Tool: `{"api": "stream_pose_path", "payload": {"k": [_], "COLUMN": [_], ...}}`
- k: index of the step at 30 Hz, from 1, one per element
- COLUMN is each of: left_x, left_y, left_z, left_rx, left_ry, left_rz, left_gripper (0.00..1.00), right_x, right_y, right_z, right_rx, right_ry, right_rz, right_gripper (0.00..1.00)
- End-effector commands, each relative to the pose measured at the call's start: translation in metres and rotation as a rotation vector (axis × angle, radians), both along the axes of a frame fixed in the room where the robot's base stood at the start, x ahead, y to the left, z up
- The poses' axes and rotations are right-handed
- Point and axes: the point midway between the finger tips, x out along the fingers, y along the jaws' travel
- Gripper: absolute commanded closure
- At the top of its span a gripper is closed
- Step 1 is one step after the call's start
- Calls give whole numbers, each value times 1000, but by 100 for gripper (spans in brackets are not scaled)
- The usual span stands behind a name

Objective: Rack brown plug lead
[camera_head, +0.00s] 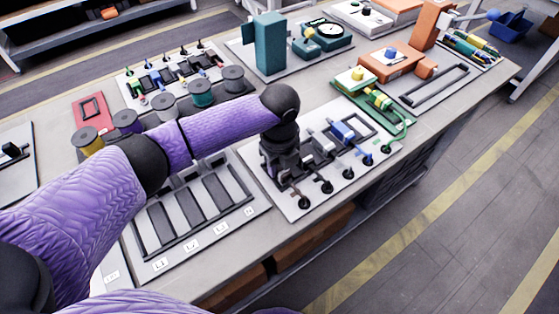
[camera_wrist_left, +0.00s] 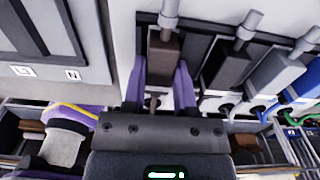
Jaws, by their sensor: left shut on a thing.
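The brown plug (camera_wrist_left: 163,55) is between the two purple fingers of my left gripper (camera_wrist_left: 160,92) in the left wrist view, with a grey pin at its top end. It lies in line with a dark plug (camera_wrist_left: 227,62) and a grey plug (camera_wrist_left: 276,82) on a white board. I cannot tell whether it touches the board. In the head view my left gripper (camera_head: 284,182) points down over the near left end of the white lead board (camera_head: 298,212), and its wrist hides the brown plug there. My right gripper is not in view.
A blue plug (camera_head: 342,131) sits further along the lead board. A labelled slotted panel (camera_head: 250,201) lies to the left. Spools (camera_head: 201,94) stand behind my arm. A green board (camera_head: 396,116) is to the right, and the bench's front edge is close.

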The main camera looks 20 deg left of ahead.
Motion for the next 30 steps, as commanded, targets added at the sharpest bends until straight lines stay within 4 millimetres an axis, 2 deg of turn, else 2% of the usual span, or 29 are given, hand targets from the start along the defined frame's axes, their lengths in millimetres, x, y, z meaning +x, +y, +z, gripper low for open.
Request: {"api": "stream_pose_path", "payload": {"k": [7,8,12,14,21,22,30], "left_x": [0,0,0,0,0,0,1], "left_y": [0,0,0,0,0,0,0], "left_z": [0,0,0,0,0,5,74], "left_rx": [0,0,0,0,0,-1,-2], "left_ry": [0,0,0,0,0,-1,-5], "left_rz": [0,0,0,0,0,0,0], "left_gripper": [100,63,34,24,24,24,24], "right_x": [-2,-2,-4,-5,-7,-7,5], "right_y": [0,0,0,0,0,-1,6], "right_z": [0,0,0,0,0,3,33], "right_rx": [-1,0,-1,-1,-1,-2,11], "right_ry": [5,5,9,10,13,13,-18], "right_rz": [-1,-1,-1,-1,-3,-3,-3], "right_gripper": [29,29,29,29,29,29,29]}}
